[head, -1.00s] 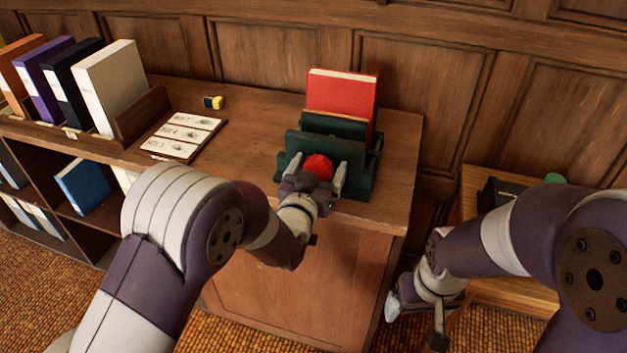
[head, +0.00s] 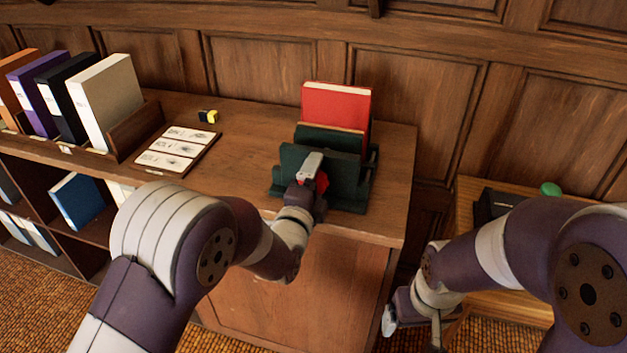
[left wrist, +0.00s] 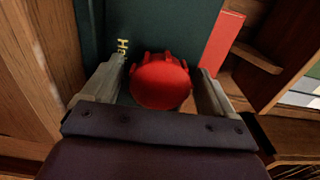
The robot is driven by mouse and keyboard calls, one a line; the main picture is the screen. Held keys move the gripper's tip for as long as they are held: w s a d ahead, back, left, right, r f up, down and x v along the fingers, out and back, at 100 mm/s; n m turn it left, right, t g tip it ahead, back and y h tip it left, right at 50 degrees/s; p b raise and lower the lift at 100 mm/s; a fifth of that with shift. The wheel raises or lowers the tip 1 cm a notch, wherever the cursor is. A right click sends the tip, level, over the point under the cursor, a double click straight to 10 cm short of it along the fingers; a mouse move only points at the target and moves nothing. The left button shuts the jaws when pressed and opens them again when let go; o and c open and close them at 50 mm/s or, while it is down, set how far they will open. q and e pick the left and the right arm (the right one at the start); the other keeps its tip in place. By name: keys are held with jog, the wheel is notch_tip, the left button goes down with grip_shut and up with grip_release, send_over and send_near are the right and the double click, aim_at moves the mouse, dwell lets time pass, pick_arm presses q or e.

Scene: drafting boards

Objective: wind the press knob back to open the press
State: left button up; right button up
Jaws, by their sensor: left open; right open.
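The dark green press (head: 350,178) stands on the wooden cabinet top, with a red book (head: 336,104) upright in it. The red press knob (head: 322,181) is on its front and is mostly hidden by my left gripper (head: 312,168) in the head view. In the left wrist view the round red knob (left wrist: 160,82) lies between the two fingers of my left gripper (left wrist: 160,90). The fingers are open, with a gap on each side of the knob. My right gripper (head: 412,325) is open and empty, low at the right, away from the press.
A card with three labelled rows (head: 177,149) and a small yellow-black item (head: 208,116) lie left of the press. Several binders (head: 105,97) stand in a rack at the far left. A lower table (head: 467,200) with a green-topped black item is at right.

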pick_arm(q)
jog(key=c, duration=1)
jog(key=shift+f, duration=0.1)
jog(key=shift+c, duration=0.2)
jog(key=n+b, duration=0.2)
jog(key=n, duration=0.2)
jog(key=n+b, duration=0.2)
jog(key=n, duration=0.3)
jog(key=n+b, duration=0.3)
jog(key=n, duration=0.1)
jog(key=shift+f+n, duration=0.3)
jog(key=shift+f, duration=0.05)
jog(key=n+b, duration=0.9)
jog(key=n, duration=0.5)
jog(key=shift+f, duration=0.1)
jog(key=shift+r+n+b, duration=0.2)
jog(key=shift+n+b, duration=0.3)
jog(key=shift+n, duration=0.4)
jog(key=shift+r, duration=0.25)
